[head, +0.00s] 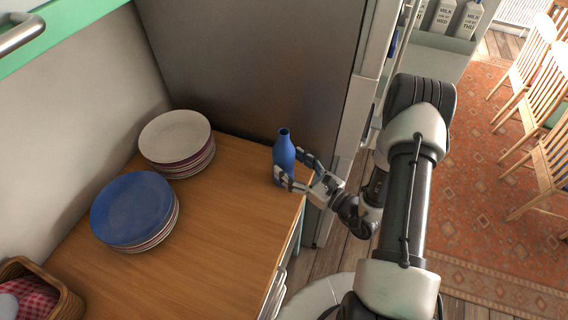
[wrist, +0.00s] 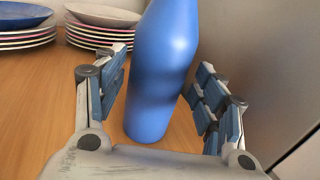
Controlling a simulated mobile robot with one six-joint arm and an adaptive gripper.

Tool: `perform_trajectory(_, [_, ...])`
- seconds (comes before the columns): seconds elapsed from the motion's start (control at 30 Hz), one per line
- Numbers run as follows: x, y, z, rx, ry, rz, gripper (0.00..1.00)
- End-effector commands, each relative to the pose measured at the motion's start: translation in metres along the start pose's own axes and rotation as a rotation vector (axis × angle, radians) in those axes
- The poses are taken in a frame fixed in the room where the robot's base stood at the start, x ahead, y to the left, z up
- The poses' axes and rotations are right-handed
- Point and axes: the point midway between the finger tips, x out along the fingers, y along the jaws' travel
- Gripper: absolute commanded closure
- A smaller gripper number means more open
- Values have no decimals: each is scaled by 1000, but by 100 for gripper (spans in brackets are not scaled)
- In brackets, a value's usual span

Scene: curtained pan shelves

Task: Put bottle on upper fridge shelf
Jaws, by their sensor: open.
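A blue bottle (head: 284,157) stands upright on the wooden counter near its right corner, close to the grey fridge side. My gripper (head: 288,170) is at the bottle from the right, with its fingers apart around it. In the wrist view the bottle (wrist: 162,75) rises between the two open fingers of my gripper (wrist: 160,110), with a gap visible on both sides. The bottle's top is cut off in that view. The fridge (head: 365,110) stands behind the counter, and its door side shows an open shelf with milk cartons (head: 445,15). The upper fridge shelf cannot be made out.
A stack of plates with a white top (head: 175,135) and a stack with a blue top (head: 133,210) stand left of the bottle. A basket (head: 42,285) sits at the lower left. Wooden chairs (head: 530,75) stand on a red rug (head: 480,210) at the right.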

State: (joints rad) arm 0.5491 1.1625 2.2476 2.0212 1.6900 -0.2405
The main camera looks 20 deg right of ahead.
Motion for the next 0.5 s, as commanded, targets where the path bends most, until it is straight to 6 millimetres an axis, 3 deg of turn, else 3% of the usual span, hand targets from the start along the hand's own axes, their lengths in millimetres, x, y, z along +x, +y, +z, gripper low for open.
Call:
perform_trajectory(0.1, [16,0,0,-2,-1,2,36])
perform_trajectory(0.3, [29,1,0,-2,-1,2,36])
perform_trajectory(0.5, [60,2,-3,-4,-2,4,36])
